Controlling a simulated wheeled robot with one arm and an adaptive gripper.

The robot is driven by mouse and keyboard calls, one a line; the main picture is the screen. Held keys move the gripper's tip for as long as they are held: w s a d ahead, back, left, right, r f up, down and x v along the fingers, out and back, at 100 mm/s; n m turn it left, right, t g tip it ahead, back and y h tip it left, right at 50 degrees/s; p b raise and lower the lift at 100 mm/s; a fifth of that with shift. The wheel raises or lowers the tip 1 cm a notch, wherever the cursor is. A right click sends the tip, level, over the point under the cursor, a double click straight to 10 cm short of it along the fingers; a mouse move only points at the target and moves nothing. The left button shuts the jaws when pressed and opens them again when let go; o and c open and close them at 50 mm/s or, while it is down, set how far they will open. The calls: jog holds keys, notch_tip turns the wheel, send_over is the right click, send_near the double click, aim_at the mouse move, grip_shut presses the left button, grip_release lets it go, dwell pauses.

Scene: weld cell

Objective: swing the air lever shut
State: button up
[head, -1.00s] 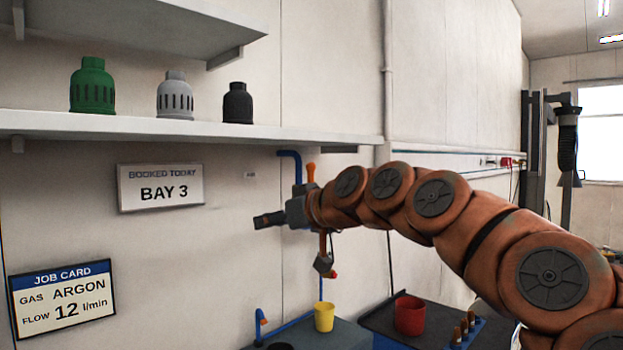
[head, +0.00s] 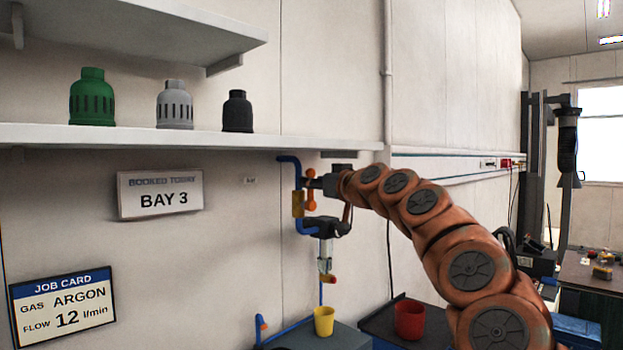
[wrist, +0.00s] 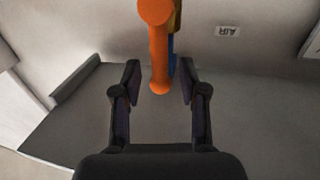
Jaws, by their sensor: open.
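The orange air lever (head: 311,190) stands roughly upright in the head view, beside a brass valve body (head: 297,204) on a blue pipe (head: 291,160) at the wall. In the wrist view the lever (wrist: 158,55) comes down from the top edge, and its lower end lies between my two dark fingers. My gripper (wrist: 160,78) is open, with a visible gap to the lever on both sides. In the head view my gripper (head: 313,184) reaches the lever from the right and partly covers it. Whether a finger touches it cannot be told there.
A small AIR label (wrist: 228,31) is on the wall. A shelf (head: 200,136) with green, grey and black caps runs above left. A yellow cup (head: 324,321) and a red cup (head: 409,319) stand lower down.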

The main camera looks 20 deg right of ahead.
jog(key=shift+w+a+p, duration=0.2)
jog(key=shift+w+p, duration=0.1)
jog(key=shift+w, duration=0.85)
grip_shut()
